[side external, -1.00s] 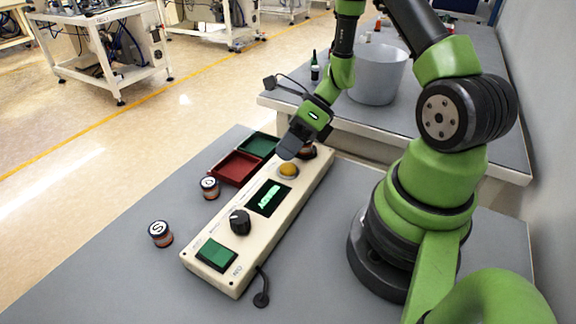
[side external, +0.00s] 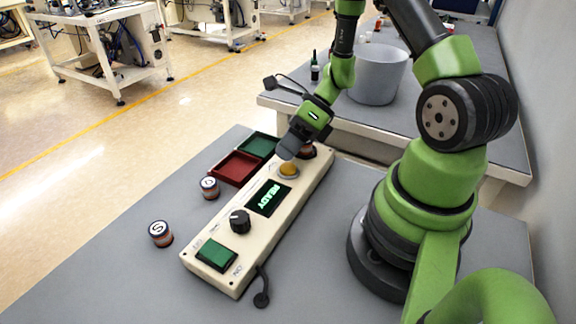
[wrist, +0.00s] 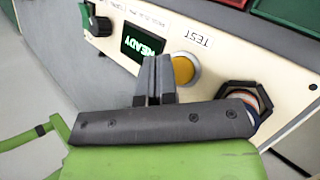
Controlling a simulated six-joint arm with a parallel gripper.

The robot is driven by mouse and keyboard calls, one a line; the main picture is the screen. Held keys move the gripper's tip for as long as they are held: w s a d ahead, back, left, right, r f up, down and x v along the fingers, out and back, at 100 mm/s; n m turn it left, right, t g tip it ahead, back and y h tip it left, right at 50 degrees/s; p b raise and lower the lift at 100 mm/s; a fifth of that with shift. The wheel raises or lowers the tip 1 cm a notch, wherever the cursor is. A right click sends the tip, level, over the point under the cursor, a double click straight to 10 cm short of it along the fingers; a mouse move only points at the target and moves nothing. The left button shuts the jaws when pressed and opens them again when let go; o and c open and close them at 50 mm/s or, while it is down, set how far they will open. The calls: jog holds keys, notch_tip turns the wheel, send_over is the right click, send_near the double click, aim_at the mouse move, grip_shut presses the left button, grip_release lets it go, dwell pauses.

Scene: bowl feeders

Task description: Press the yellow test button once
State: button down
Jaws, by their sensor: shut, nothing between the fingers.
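The yellow test button (side external: 288,169) is a round dome in a pale ring on a long cream control panel (side external: 222,215). In the wrist view the button (wrist: 183,70) sits just right of my fingertips, under the printed word TEST. My gripper (side external: 287,153) is shut and empty, pointing down close to the button; it also shows in the wrist view (wrist: 154,66). I cannot tell whether the fingertips touch the button. The panel display (side external: 269,198) is lit green and reads READY.
The panel also has a black knob (side external: 240,221), a green rocker switch (side external: 216,255) and a dark-ringed socket (wrist: 247,98). A red tray (side external: 237,168) and a green tray (side external: 259,145) lie behind it. Two small lettered jars (side external: 161,233) stand on the grey table. A grey bucket (side external: 376,75) stands farther back.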

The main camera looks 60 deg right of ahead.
aim_at(288, 166)
jog(key=shift+f, duration=0.15)
jog(key=shift+f, duration=0.3)
jog(key=shift+f, duration=0.7)
dwell(0.7)
jog(key=shift+s+r, duration=0.2)
jog(key=shift+r, duration=0.8)
jog(key=shift+r, duration=2.55)
